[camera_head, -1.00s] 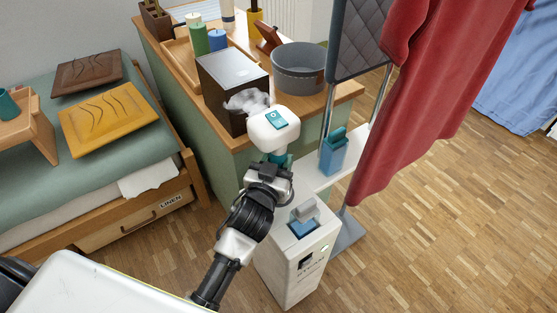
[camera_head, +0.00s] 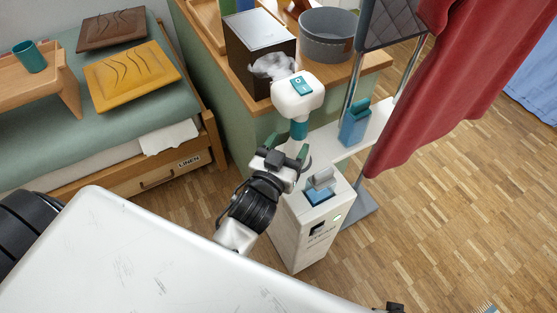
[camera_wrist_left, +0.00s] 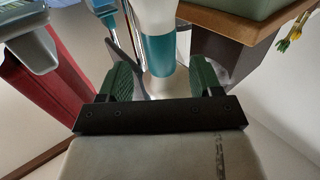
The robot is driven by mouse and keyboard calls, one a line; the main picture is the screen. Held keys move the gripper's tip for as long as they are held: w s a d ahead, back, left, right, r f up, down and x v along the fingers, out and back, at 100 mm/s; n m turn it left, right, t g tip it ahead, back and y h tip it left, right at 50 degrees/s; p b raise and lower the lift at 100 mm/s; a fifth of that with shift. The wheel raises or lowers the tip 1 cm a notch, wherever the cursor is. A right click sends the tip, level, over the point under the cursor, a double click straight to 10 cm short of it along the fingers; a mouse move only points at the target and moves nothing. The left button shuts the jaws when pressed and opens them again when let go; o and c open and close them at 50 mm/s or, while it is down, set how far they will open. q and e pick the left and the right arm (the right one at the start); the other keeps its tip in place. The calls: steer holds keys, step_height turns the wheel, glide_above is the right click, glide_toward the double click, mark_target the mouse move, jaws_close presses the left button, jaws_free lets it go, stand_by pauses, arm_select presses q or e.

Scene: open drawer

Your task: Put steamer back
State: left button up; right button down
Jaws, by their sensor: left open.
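The steamer head (camera_head: 298,97) is white with a teal button patch and a teal handle section below, upright by the corner of the green cabinet. What holds it up is unclear. My left gripper (camera_head: 284,150) is open just below the handle, its green fingers apart. In the left wrist view the gripper (camera_wrist_left: 161,80) shows the white-and-teal handle (camera_wrist_left: 158,50) between and beyond its fingers; contact cannot be told. The white steamer base (camera_head: 305,236), with a grey piece and blue recess on top, stands on the floor. A blue holder (camera_head: 353,128) stands on the white shelf (camera_head: 330,140).
A dark box (camera_head: 255,50) and grey pot (camera_head: 327,38) sit on the cabinet top close to the steamer head. A red garment (camera_head: 405,120) hangs right of the stand's metal poles. A bed (camera_head: 140,120) is left. The wooden floor at right is mostly clear.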

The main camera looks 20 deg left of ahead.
arm_select(q)
steer(key=shift+s+a, duration=0.1)
steer(key=shift+s, duration=2.65)
